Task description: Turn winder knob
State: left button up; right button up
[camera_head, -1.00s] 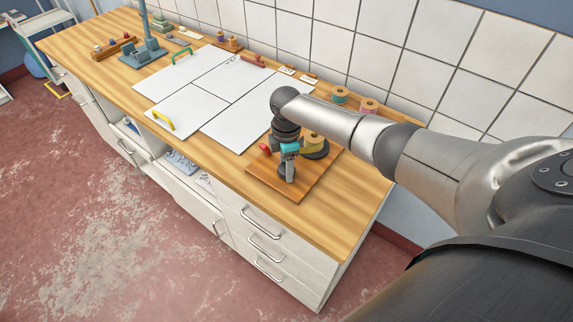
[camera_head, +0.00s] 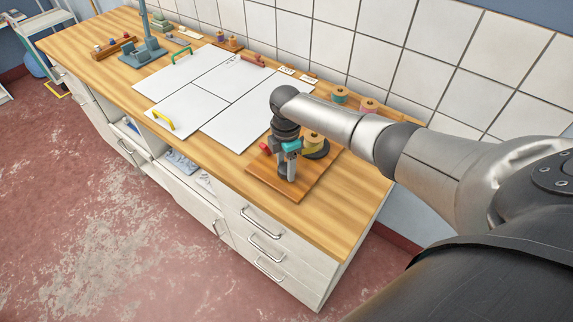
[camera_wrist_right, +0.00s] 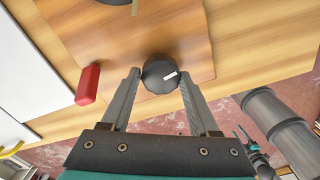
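The winder knob (camera_wrist_right: 160,76) is dark and round with a white mark pointing to the right in the right wrist view. It sits on a brown wooden board (camera_head: 262,175). My right gripper (camera_wrist_right: 160,78) points down at it, one finger on either side, and the fingertips appear to touch its rim. In the head view my right gripper (camera_head: 287,176) hides most of the knob. A red handle (camera_wrist_right: 88,85) lies beside it. My left gripper (camera_wrist_right: 241,133) shows small at the right of the wrist view, its fingers apart and away from the bench.
White panels (camera_head: 195,113) lie to the left, with a yellow handle (camera_head: 163,120). Spools stand by the tiled wall (camera_head: 345,50). The bench front (camera_head: 310,225) is clear.

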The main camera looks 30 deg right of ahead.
aim_at(286, 168)
jog(key=o, duration=0.4)
jog(key=shift+c, duration=0.2)
notch_tip(286, 168, up, 15)
jog(key=p, duration=0.1)
dwell(0.6)
